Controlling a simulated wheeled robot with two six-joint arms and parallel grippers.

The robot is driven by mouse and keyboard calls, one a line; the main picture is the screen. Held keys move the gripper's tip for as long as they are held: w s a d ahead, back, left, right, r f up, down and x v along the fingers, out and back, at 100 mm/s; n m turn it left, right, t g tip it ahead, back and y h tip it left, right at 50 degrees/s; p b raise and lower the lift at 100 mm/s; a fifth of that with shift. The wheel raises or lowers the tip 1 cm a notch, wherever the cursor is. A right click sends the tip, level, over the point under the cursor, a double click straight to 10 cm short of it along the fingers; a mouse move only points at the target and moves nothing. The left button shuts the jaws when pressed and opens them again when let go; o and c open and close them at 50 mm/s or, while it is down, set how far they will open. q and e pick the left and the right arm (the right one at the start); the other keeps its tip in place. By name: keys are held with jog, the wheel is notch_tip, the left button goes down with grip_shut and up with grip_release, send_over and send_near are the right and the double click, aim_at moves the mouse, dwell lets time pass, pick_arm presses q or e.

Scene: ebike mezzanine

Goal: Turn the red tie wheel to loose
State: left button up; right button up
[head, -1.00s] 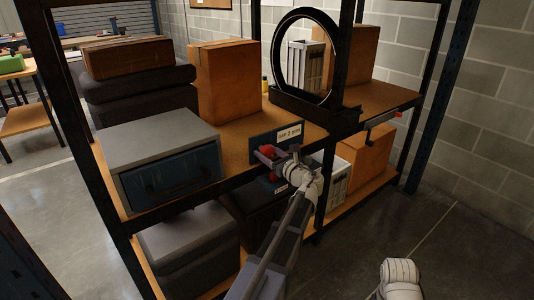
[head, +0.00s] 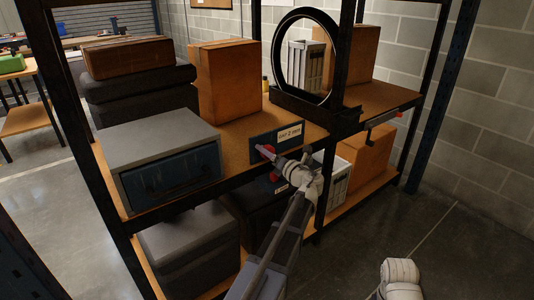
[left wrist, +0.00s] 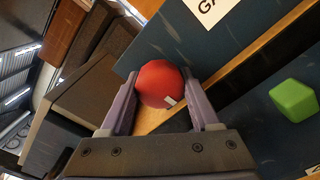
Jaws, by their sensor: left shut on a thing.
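The red wheel (head: 264,151) is on the front of a dark blue panel (head: 258,139) at the shelf edge, beside a white label (head: 289,134). In the left wrist view the red wheel (left wrist: 160,83) sits between my two purple fingers, with a small pale mark on its lower right. My left gripper (head: 267,152) is shut on the wheel, a finger at each side; it also shows in the left wrist view (left wrist: 162,78). The label lettering is too small or cut off to read fully.
A grey-blue drawer box (head: 170,160) stands left of the panel. A cardboard box (head: 228,82) and a black ring in a stand (head: 281,62) are behind. A green block (left wrist: 294,100) shows in the wrist view. Floor at right is clear.

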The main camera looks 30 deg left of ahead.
pick_arm(q)
jog(key=shift+s+f+m, duration=0.1)
jog(key=shift+m, duration=0.2)
dwell(0.4)
jog(key=o, duration=1.4)
jog(key=shift+c, duration=0.2)
jog(key=shift+d, duration=0.1)
jog(key=v, duration=0.7)
jog(key=shift+s+d, duration=0.1)
jog(key=shift+d, duration=0.2)
